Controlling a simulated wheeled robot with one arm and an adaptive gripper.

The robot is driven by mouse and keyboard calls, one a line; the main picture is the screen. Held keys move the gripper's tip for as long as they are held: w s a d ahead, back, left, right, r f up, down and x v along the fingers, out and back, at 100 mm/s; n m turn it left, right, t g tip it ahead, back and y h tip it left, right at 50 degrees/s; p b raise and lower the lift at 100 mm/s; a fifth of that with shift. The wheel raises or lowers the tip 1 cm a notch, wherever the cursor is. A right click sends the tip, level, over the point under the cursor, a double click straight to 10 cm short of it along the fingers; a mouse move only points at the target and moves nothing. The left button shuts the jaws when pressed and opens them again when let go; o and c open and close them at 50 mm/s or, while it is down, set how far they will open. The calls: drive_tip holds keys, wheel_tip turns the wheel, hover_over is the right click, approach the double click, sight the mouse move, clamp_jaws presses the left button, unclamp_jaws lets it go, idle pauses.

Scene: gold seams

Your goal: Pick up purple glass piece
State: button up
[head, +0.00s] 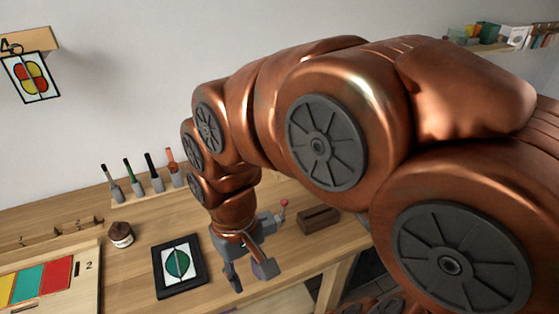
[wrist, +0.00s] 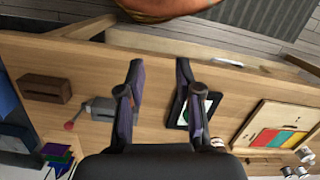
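My gripper (head: 249,276) hangs over the front part of the wooden workbench, right of the framed green leaf panel. In the wrist view its two fingers (wrist: 160,68) stand apart with bare bench between them, so it is open and empty. Small blue-purple and green pieces (wrist: 58,155) show at the lower left edge of the wrist view, well away from the fingers. I cannot tell for sure which of them is the purple glass piece. No purple glass piece is visible in the head view, where my arm covers much of the right side.
The dark-framed leaf panel (head: 179,265) lies left of my gripper. A brown slotted block (head: 319,219) and a grey device with a red-knobbed lever (head: 283,204) stand to the right. A jar (head: 121,235), upright tools (head: 133,178) and a tray of coloured panels (head: 40,281) are further left.

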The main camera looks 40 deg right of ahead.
drive_tip(key=w+d+r+m+y, duration=0.1)
drive_tip(key=w+d+r+m, duration=0.1)
drive_tip(key=w, duration=0.4)
drive_tip(key=w+d+r+m+y, duration=0.1)
drive_tip(key=w+d+m, duration=0.15)
drive_tip(key=w, duration=0.45)
drive_tip(key=w+d+m+t+y+p, duration=0.1)
drive_tip(key=w+d+m+t, duration=0.1)
drive_tip(key=w+d+m, duration=0.6)
drive_tip(key=w+d+f+m, duration=0.1)
drive_tip(key=d+f+m, duration=0.1)
drive_tip(key=d, duration=0.7)
drive_tip(key=w+d+f+m+t, duration=0.1)
drive_tip(key=d+f+m, duration=0.2)
drive_tip(key=d, duration=0.6)
drive_tip(key=w+d+f+m+t+p, duration=0.1)
drive_tip(key=w+d+f+m, duration=0.1)
drive_tip(key=d, duration=0.7)
drive_tip(key=shift+w+d+f+m, duration=0.1)
drive_tip(key=shift+d+f+m, duration=0.05)
drive_tip(key=shift+d+m, duration=0.2)
drive_tip(key=shift+f, duration=0.2)
drive_tip(key=shift+a+p+x, duration=0.2)
drive_tip(key=shift+p+x, duration=0.85)
drive_tip(key=shift+x, duration=0.75)
drive_tip(key=shift+p+x, duration=0.65)
drive_tip(key=shift+x, duration=1.2)
drive_tip(key=shift+a, duration=0.1)
clamp_jaws()
